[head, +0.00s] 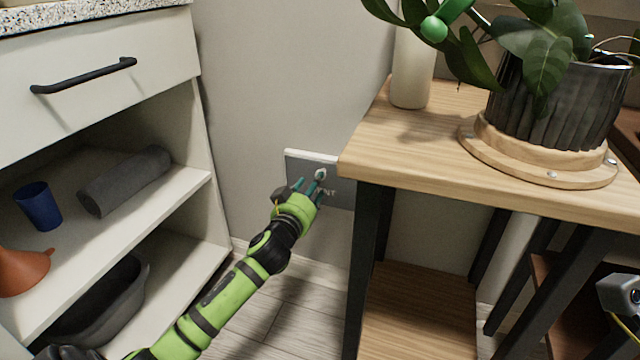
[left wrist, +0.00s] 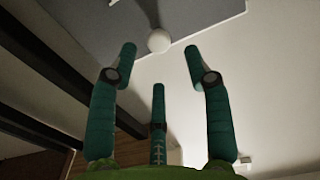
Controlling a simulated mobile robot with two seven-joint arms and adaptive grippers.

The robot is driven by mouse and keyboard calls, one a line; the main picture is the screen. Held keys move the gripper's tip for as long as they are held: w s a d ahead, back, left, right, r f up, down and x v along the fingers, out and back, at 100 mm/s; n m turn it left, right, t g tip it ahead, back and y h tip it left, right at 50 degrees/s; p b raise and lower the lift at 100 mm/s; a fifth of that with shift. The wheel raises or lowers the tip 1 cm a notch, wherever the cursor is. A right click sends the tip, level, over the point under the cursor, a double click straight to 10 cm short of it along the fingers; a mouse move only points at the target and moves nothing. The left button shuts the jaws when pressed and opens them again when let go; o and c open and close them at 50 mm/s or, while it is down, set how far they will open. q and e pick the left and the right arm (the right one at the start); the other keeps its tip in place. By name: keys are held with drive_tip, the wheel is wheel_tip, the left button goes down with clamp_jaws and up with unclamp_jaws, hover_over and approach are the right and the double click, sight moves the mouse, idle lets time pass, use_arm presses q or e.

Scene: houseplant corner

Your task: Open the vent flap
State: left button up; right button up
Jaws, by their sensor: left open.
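The vent flap (head: 340,190) is a grey panel in a pale frame, low on the wall between the cabinet and the wooden table. It appears closed. It carries a white knob (head: 320,174) and partly hidden lettering. My left gripper (head: 309,188) is in front of the flap with its teal fingers open, close to the knob. In the left wrist view the round knob (left wrist: 159,41) lies just beyond the three spread fingertips (left wrist: 159,65), against the grey flap (left wrist: 205,32). No finger visibly touches the knob. My right gripper is not in view.
The wooden table (head: 400,165) stands just right of the flap, with a dark leg close by. It bears a ribbed plant pot (head: 555,105) on a wooden stand and a cream cylinder (head: 411,70). An open-shelved cabinet (head: 190,130) stands left. Wall and floor between are clear.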

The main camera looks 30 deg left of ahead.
sight(322, 188)
use_arm(q)
drive_tip(key=shift+b+x, duration=0.95)
drive_tip(key=shift+x, duration=1.5)
clamp_jaws()
